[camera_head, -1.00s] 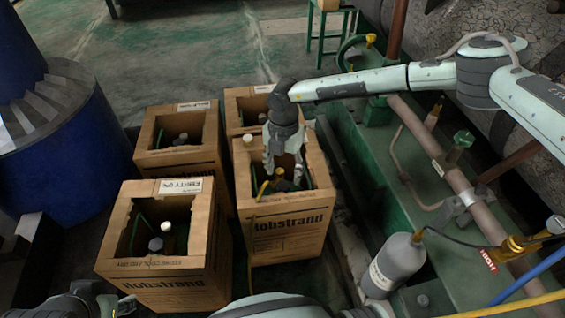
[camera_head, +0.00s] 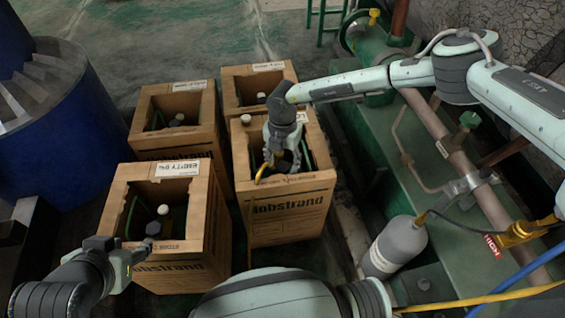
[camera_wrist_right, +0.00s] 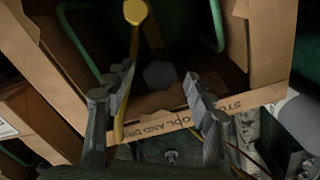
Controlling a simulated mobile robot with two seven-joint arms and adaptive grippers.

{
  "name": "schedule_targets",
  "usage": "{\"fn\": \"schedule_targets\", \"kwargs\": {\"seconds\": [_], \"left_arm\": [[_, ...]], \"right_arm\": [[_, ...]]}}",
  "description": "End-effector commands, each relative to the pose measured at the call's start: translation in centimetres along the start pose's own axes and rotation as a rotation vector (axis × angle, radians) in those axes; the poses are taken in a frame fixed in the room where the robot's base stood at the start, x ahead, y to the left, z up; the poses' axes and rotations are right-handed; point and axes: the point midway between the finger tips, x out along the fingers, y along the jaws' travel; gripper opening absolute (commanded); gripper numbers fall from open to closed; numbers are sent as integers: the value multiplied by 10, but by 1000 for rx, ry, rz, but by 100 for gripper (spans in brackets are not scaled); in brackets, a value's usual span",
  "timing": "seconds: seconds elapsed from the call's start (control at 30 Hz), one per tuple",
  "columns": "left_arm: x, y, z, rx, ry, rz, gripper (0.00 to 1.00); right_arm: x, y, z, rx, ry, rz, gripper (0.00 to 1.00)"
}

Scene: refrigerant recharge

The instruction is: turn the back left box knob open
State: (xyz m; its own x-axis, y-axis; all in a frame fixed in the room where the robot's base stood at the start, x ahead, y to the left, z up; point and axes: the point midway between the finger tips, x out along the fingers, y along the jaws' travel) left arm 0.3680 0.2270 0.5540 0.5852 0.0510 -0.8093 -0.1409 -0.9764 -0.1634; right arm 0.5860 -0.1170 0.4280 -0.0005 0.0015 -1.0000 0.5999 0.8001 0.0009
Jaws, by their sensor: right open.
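The back left box (camera_head: 158,155) is an open carton with a small grey knob (camera_head: 173,123) and a pale cap (camera_head: 180,117) down inside it. Neither gripper is at it. My right gripper (camera_head: 281,163) is inside the front right box (camera_head: 290,213), fingers pointing down. In the right wrist view it is open (camera_wrist_right: 160,95), with a dark grey knob (camera_wrist_right: 160,74) beyond the gap between its fingers. My left gripper (camera_head: 138,256) is at the left front of the front left box (camera_head: 180,272); its finger gap is unclear.
The back right box (camera_head: 237,95) stands behind the front right one. A blue drum (camera_head: 70,150) is at the left. A grey cylinder (camera_head: 395,246) and green machinery (camera_head: 420,150) with pipes are at the right.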

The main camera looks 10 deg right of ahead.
Motion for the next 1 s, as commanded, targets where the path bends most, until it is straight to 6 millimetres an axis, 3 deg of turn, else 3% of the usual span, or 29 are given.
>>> {"fn": "schedule_targets", "kwargs": {"seconds": [0.07,0.47,0.77,1.0], "left_arm": [[0,0,0,0,0,0,40],[0,0,0,0,-2,-1,40],[0,0,1,0,-7,-1,40],[-2,-4,7,-2,-33,-8,40]], "right_arm": [[0,0,0,0,0,0,55],[-1,0,0,1,0,1,6],[-1,0,0,-30,0,1,5],[-1,0,0,-157,-1,0,5]]}}
